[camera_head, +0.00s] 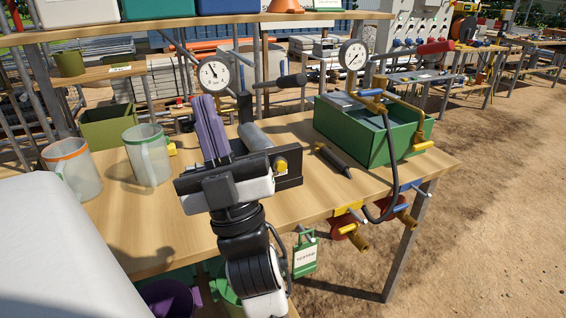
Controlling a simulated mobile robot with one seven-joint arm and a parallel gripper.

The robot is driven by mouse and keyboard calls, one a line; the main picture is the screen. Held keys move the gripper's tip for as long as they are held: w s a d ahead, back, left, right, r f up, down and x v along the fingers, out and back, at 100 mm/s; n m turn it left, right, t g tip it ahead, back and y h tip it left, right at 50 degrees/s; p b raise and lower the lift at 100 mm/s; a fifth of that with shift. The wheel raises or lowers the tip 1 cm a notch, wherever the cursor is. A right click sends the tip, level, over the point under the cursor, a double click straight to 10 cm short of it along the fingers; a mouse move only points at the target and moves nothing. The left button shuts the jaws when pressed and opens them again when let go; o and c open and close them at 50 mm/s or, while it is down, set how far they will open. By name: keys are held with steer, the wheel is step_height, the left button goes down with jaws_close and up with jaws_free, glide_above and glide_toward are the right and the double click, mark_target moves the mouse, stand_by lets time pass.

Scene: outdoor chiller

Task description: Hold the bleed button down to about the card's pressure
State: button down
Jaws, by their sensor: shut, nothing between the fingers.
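My gripper (204,100) is in the middle of the view, its purple fingers together and pointing up and away over the bench. A hand pump with a grey cylinder (255,136) and black base stands just right of and behind it. A small yellow knob (281,165), which may be the bleed button, is on the pump's near right end, to the right of my fingers and apart from them. A white-faced pressure gauge (213,74) stands beyond my fingertips; its numbers are too small to read. I cannot pick out a card with a legible pressure. My fingers and hand hide part of the pump.
Two mugs (148,156) (73,166) stand on the left of the wooden bench (115,225). A green box (380,150) with a second gauge (352,55), brass fittings and a hose is at right. A black tool (333,160) lies before it. Front bench wood is partly clear.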

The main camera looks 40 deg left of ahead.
mark_target(281, 166)
steer(key=w+a+f+m+t+h+p, duration=0.3)
steer(key=w+a+f+m+t+h, duration=0.3)
steer(key=w+t+h, duration=0.4)
steer(key=w+d+f+m+h+p, duration=0.1)
steer(key=w+f+h, duration=0.2)
steer(key=f, duration=0.3)
steer(key=w+d+f+m+t+h+p, duration=0.1)
steer(key=w+d+f+h+p, duration=0.1)
steer(key=w+f+h, duration=0.2)
steer(key=w+d+f+m+t+h+p, duration=0.1)
steer(key=w+d+f+h, duration=0.1)
steer(key=f+h, duration=0.5)
steer(key=shift+w+f, duration=0.4)
steer(key=shift+f, duration=0.2)
steer(key=shift+w+f, duration=0.35)
steer(key=shift+f, duration=0.2)
steer(key=shift+w+a+r+b, duration=0.1)
steer(key=shift+w+a, duration=0.45)
steer(key=shift+a, duration=0.8)
steer(key=shift+w+a+f+b, duration=0.1)
steer(key=shift+w+a, duration=0.45)
steer(key=shift+a, duration=0.85)
steer(key=shift+w+a+r+b, duration=0.1)
steer(key=shift+w+a, duration=0.45)
steer(key=shift+a, duration=0.8)
steer(key=shift+a, duration=0.1)
steer(key=shift+w+a, duration=0.2)
steer(key=shift+a, duration=0.05)
steer(key=shift+w+a, duration=0.15)
steer(key=shift+a, duration=0.3)
